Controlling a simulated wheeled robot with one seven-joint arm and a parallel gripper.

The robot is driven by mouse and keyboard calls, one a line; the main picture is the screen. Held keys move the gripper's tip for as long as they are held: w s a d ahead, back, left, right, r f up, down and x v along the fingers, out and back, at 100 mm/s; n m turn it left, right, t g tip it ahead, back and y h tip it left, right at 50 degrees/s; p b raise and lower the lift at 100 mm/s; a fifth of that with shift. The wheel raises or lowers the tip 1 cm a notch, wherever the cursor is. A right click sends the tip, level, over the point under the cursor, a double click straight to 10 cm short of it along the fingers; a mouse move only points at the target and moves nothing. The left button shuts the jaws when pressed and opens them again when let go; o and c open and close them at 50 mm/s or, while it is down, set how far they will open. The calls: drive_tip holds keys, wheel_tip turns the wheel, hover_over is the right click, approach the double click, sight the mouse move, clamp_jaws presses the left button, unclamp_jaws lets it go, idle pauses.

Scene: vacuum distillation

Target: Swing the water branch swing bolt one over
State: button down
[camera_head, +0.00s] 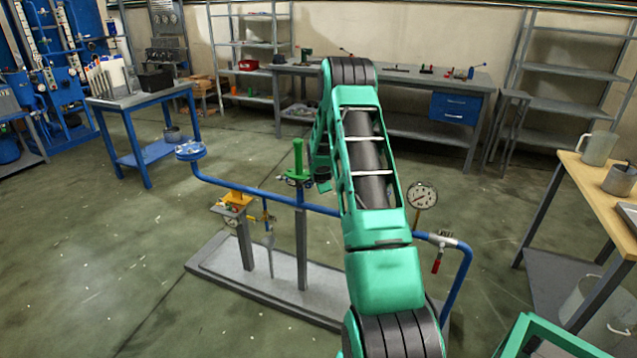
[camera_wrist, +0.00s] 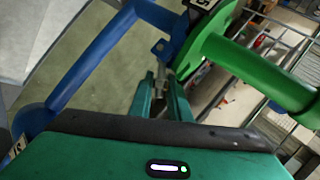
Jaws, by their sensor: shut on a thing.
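My gripper (camera_wrist: 162,92) is shut on a small grey metal piece, which looks like the swing bolt (camera_wrist: 168,78), beside the joint of the blue pipe (camera_wrist: 90,62) and the green flange (camera_wrist: 212,42). Much of the bolt is hidden between the fingers. A green cylinder (camera_wrist: 265,75) sticks out from the flange to the right. In the head view the upright green cylinder (camera_head: 298,158) stands over the water branch pipe (camera_head: 258,192), just left of my arm. My fingers are not clear there.
A pressure gauge (camera_head: 422,196) and a red-handled valve (camera_head: 437,262) sit on the pipe at right. A yellow part (camera_head: 238,198) tops a post at left. A wooden table (camera_head: 600,190) is at far right. The floor at left is clear.

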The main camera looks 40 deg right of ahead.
drive_tip(key=c, duration=1.9)
unclamp_jaws()
drive_tip(key=shift+w+a+r, duration=0.1)
drive_tip(key=shift+w+a, duration=0.05)
drive_tip(key=shift+a, duration=0.1)
drive_tip(key=v, duration=1)
drive_tip(key=shift+s+r, duration=0.1)
drive_tip(key=shift+s, duration=0.2)
